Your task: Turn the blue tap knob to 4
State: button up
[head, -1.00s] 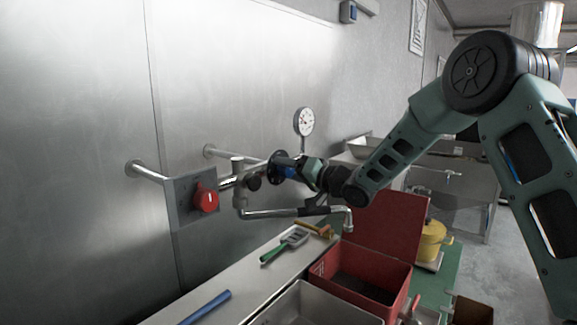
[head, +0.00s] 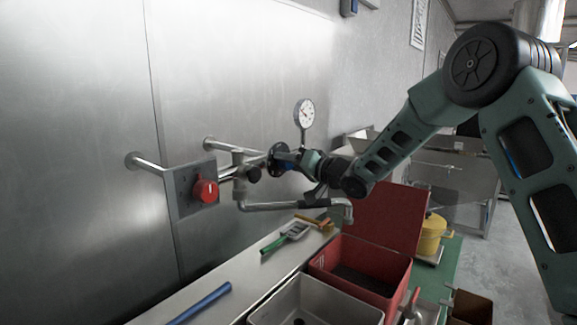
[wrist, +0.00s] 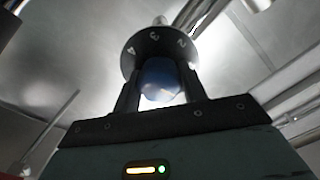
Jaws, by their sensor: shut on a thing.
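The blue tap knob (wrist: 160,82) sits in front of a dark round dial (wrist: 152,42) in the wrist view. The numbers 4, 3 and 2 show on the dial's rim, with 3 near the top middle. The pointer cannot be made out. My gripper (wrist: 159,88) is shut on the knob, one finger on each side. In the head view, the dark dial (head: 278,157) is on the wall piping, and my gripper (head: 300,160) reaches it from the right, hiding most of the knob.
A red knob (head: 205,191) on a grey plate is left of the dial. A pressure gauge (head: 304,113) stands above right. A bent spout pipe (head: 270,206) runs below. A green-handled scoop (head: 287,237), blue bar (head: 200,303) and open red box (head: 365,270) lie below.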

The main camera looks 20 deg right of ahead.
jog(key=n+b, duration=0.3)
jog(key=shift+f+b, duration=0.25)
jog(key=shift+b, duration=0.05)
jog(key=n+b, duration=0.4)
jog(key=shift+n, duration=0.3)
jog(key=n+b, duration=0.4)
jog(key=shift+n, duration=0.3)
jog(key=n+b, duration=0.4)
jog(key=shift+n, duration=0.3)
jog(key=n+b, duration=0.7)
jog(key=n, duration=0.1)
jog(key=n+b, duration=0.2)
jog(key=n, duration=0.1)
jog(key=shift+n+b, duration=1.4)
jog(key=shift+n, duration=0.5)
jog(key=shift+r+n, duration=0.1)
jog(key=shift+n, duration=0.2)
